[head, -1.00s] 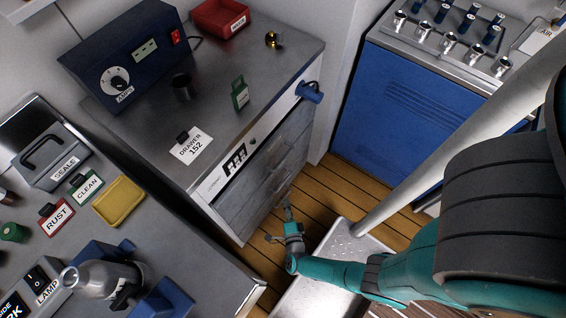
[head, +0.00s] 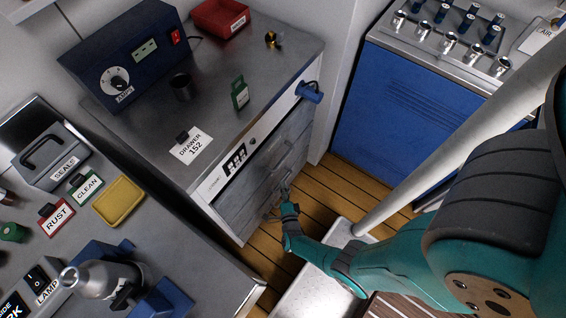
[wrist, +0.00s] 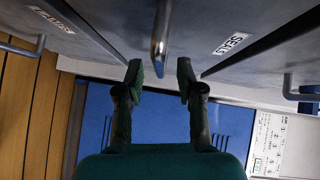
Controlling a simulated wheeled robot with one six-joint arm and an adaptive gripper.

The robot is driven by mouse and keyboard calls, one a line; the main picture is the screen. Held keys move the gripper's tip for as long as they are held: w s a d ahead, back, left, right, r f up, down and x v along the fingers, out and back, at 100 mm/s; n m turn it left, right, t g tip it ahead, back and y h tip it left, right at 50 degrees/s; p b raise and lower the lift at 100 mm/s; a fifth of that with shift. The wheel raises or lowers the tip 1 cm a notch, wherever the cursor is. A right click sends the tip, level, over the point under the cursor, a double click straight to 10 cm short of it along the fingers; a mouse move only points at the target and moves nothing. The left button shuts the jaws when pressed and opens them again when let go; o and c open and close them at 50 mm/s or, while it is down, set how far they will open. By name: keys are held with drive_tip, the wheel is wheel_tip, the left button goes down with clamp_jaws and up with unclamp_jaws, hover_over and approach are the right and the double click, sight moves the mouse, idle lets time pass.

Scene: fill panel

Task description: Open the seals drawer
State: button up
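The seals drawer (wrist: 205,20) shows in the wrist view as a grey front with a white SEALS label (wrist: 232,43). A metal bar handle (wrist: 160,35) stands out from this front, seen nearly end-on. My gripper (wrist: 160,75) is open, one finger on each side of the handle's near end. I see a gap on both sides, so the fingers do not grip it. In the head view my gripper (head: 288,198) is at the drawer fronts of the grey cabinet (head: 232,215), and it partly hides the handles there. The drawer looks shut.
A LAMPS label (wrist: 52,20) marks the neighbouring front, with another handle (wrist: 25,48) at far left. Wooden floor (head: 345,190) lies before the cabinet. A pale pole (head: 440,150) and a blue cabinet (head: 410,110) stand to the right. A bench (head: 205,255) is at lower left.

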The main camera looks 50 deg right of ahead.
drive_tip(key=shift+x, duration=1.4)
drive_tip(key=shift+c, duration=0.2)
clamp_jaws()
